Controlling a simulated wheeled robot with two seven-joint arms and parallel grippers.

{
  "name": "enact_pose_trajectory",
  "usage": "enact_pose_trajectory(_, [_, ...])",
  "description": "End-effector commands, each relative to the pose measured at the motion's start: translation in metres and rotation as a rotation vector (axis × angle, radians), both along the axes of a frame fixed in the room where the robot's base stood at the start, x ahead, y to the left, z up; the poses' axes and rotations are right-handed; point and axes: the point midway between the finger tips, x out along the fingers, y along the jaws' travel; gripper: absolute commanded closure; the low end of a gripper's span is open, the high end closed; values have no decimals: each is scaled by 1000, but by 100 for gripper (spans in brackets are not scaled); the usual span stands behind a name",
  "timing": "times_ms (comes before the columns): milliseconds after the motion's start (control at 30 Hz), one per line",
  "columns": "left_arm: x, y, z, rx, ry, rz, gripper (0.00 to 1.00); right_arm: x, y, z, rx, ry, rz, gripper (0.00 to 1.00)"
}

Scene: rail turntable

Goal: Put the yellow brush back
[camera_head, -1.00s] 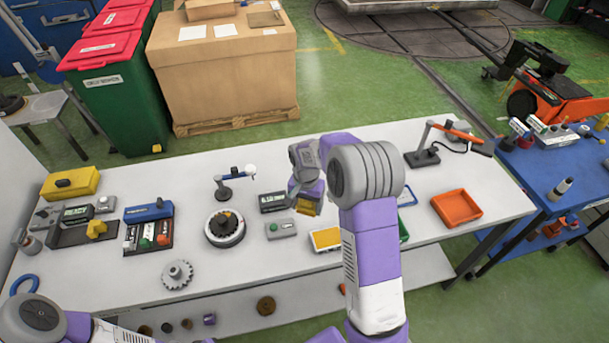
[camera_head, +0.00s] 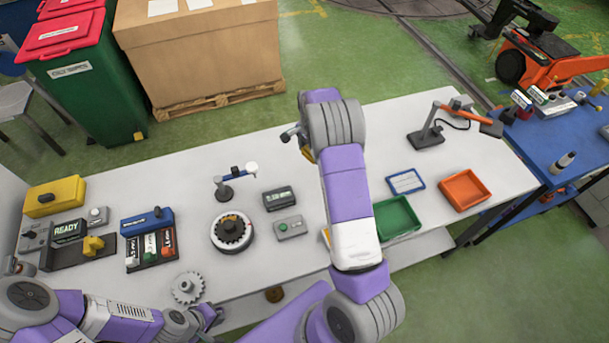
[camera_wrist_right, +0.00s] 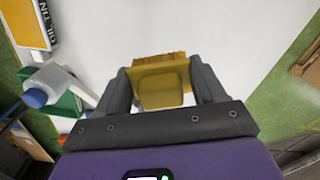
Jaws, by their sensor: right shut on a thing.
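The yellow brush (camera_wrist_right: 161,88) sits between the two dark fingers of my right gripper (camera_wrist_right: 160,75) in the right wrist view, which is shut on it. White tabletop shows beyond it. In the head view the right gripper is mostly hidden behind my arm above the table's back part; only a sliver of the yellow brush (camera_head: 309,155) shows. My left gripper (camera_head: 208,318) is low at the front edge of the table, beside a grey gear; its finger opening is unclear.
The white table (camera_head: 300,260) holds a round dial device (camera_head: 232,232), a grey gear (camera_head: 187,288), a green tray (camera_head: 398,217), an orange tray (camera_head: 465,190), a blue-framed card (camera_head: 405,181) and a lamp (camera_head: 427,138). A small blue-and-white stand (camera_head: 226,188) stands left of my right arm. A large carton stands behind.

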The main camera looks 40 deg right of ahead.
Motion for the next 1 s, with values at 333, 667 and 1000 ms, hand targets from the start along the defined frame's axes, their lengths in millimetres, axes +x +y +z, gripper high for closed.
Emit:
enact_pose_trajectory(333, [1,0,-8,0,-2,1,100,-2,1,-61,1,4,0,55])
enact_pose_trajectory(667, [0,0,-5,0,-1,0,100,-1,0,-96,1,1,1,55])
enact_pose_trajectory(1000, [1,0,-3,0,-1,0,100,-1,1,-126,0,-1,1,55])
